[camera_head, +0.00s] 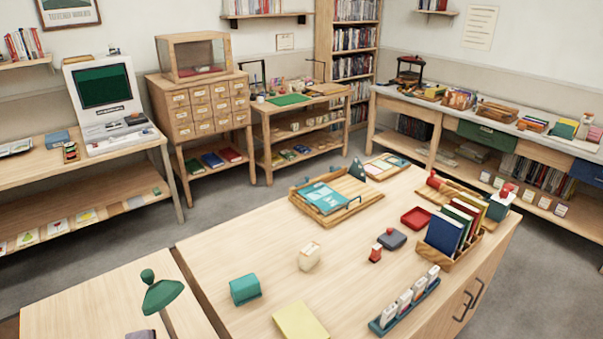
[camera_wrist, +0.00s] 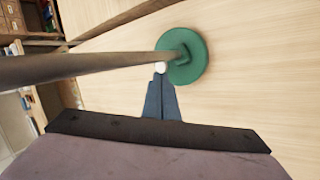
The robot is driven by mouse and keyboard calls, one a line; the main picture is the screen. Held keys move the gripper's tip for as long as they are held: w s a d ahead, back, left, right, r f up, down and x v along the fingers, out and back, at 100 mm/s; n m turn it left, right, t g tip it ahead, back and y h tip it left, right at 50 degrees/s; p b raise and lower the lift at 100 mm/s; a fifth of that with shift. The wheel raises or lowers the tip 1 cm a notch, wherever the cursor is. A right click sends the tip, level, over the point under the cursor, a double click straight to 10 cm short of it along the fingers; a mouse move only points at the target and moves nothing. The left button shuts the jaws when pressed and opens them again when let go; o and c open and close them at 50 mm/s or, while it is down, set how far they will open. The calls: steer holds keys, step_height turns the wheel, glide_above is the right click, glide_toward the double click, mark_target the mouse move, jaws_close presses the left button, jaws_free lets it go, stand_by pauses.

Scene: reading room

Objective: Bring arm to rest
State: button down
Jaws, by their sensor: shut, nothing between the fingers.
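My gripper (camera_wrist: 162,84) shows in the wrist view with its dark fingers together and nothing between them. A green disc (camera_wrist: 196,58) lies just beyond the fingertips, over pale wood. A long grey-brown rod (camera_wrist: 90,68) runs from the left edge to the disc and passes close to the fingertips. A small white round spot sits at the tips; I cannot tell what it is. I cannot tell whether the fingers touch the rod. In the head view I cannot make out my gripper for sure.
A green lamp-like piece (camera_head: 160,291) stands at the front left in the head view. The wooden worktop (camera_head: 215,240) holds a teal box (camera_head: 245,289), a yellow pad (camera_head: 300,322), a wooden tray (camera_head: 365,198) and a book rack (camera_head: 462,256). Its left part is mostly clear.

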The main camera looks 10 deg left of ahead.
steer(key=m, duration=0.1)
steer(key=s+m+g, duration=0.1)
steer(key=s+m, duration=0.1)
steer(key=shift+d+f, duration=0.35)
steer(key=shift+d, duration=0.05)
steer(key=w+d+r+m+g+h, duration=0.1)
steer(key=w+d+m, duration=0.1)
steer(key=d, duration=0.8)
steer(key=w+d+r+m+g+h, duration=0.2)
steer(key=d, duration=0.8)
steer(key=w+d+r+m+g+h, duration=0.1)
steer(key=w+d+m, duration=0.2)
steer(key=d, duration=0.8)
steer(key=s+d+m+y, duration=0.1)
steer(key=s+d+m, duration=0.25)
steer(key=d, duration=0.25)
steer(key=s+d+r+m+g+b, duration=0.1)
steer(key=s+d+m, duration=0.2)
steer(key=d+m, duration=0.3)
steer(key=s+d+m+y, duration=0.1)
steer(key=s+d+m, duration=0.2)
steer(key=d, duration=0.4)
step_height(320, 180, up, 14)
steer(key=p, duration=1.3)
steer(key=shift+s+p, duration=0.15)
steer(key=shift+p, duration=0.2)
